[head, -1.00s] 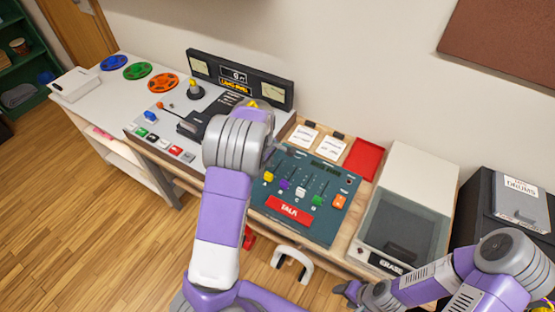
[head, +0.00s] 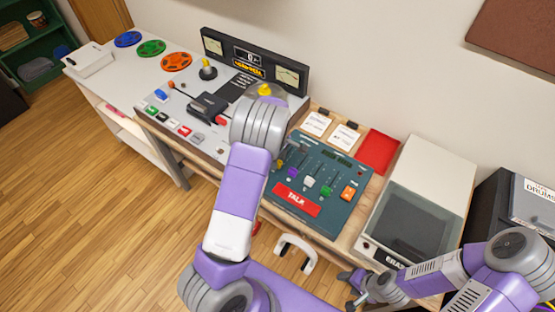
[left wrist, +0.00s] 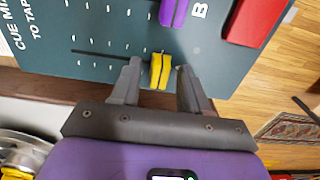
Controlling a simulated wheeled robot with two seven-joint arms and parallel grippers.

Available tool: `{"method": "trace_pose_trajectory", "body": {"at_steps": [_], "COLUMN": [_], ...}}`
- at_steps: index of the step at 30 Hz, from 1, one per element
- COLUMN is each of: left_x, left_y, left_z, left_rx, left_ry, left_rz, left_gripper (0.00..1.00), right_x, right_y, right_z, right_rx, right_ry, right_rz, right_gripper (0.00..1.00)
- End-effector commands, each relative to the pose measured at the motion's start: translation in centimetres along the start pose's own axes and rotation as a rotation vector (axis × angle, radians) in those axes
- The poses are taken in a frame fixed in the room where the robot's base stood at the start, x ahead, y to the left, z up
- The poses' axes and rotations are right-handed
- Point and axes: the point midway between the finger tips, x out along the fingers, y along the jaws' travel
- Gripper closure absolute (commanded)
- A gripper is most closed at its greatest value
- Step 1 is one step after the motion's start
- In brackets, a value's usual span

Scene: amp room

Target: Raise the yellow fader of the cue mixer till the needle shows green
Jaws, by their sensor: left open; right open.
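The dark teal cue mixer (head: 335,221) lies on the desk. My right gripper (head: 354,288) is open and empty, low in front of the desk.

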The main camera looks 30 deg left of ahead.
Motion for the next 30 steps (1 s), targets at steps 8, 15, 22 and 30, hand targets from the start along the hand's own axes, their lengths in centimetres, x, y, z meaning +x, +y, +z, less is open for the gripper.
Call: {"method": "trace_pose_trajectory", "body": {"at_steps": [8, 15, 22, 30], "left_x": [0.0, 0.0, -0.1, -0.1], "left_y": [0.0, 0.0, 0.4, 3.8], "left_z": [0.0, 0.0, 0.0, -0.1], "left_rx": [0.001, 0.001, 0.001, 0.0], "left_ry": [0.0, 0.0, 0.0, 0.002], "left_rz": [0.0, 0.0, 0.0, 0.002], "left_gripper": [0.86, 1.0, 1.0, 1.0], "right_x": [0.0, 0.0, -0.1, -0.3], "right_y": [0.0, 0.0, 0.0, -0.1], "right_z": [0.0, 0.0, 0.0, 0.0], "right_rx": [0.0, 0.0, 0.0, 0.0], "right_ry": [0.0, 0.0, 0.0, 0.0], "right_rz": [0.0, 0.0, 0.0, 0.0], "right_gripper": [0.43, 0.43, 0.43, 0.43]}}
